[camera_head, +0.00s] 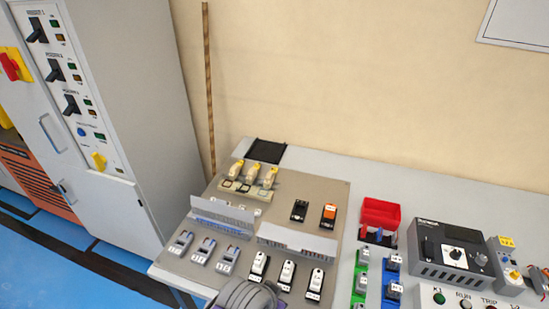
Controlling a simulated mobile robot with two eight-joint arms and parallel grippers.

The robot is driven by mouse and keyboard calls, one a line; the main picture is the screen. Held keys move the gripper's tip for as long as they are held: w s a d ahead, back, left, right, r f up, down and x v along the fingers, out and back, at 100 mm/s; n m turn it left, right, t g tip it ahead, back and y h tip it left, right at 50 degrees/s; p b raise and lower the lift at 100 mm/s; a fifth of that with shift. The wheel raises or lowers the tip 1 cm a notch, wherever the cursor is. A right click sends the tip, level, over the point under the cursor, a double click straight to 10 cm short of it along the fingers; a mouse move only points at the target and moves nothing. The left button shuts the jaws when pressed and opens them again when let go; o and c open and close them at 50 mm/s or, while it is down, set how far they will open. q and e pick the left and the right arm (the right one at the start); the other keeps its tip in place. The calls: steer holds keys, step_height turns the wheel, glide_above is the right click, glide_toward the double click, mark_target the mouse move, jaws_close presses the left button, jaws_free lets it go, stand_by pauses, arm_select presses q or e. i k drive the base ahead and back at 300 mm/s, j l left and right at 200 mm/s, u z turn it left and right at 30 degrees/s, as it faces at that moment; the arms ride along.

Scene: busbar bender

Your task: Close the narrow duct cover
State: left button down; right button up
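A grey slotted wiring duct (222,214) lies across the left of the beige panel (330,190). A plain grey strip stands along its top; I cannot tell for sure whether this is a raised cover. A second pale slotted duct (297,240) lies to its right, with its slots showing along the front. I cannot tell from this view which one the task calls narrow. A grey and purple looped shape (250,296) at the bottom edge is cut off and unclear.
Several breakers (287,274) stand in front of the ducts, and yellow-topped parts (252,172) behind them. A red bin (379,214) and a dark control unit (452,251) stand at right. A tall grey cabinet (110,100) stands at left.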

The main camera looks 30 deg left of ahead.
mark_target(221, 207)
steer(key=u, duration=1.7)
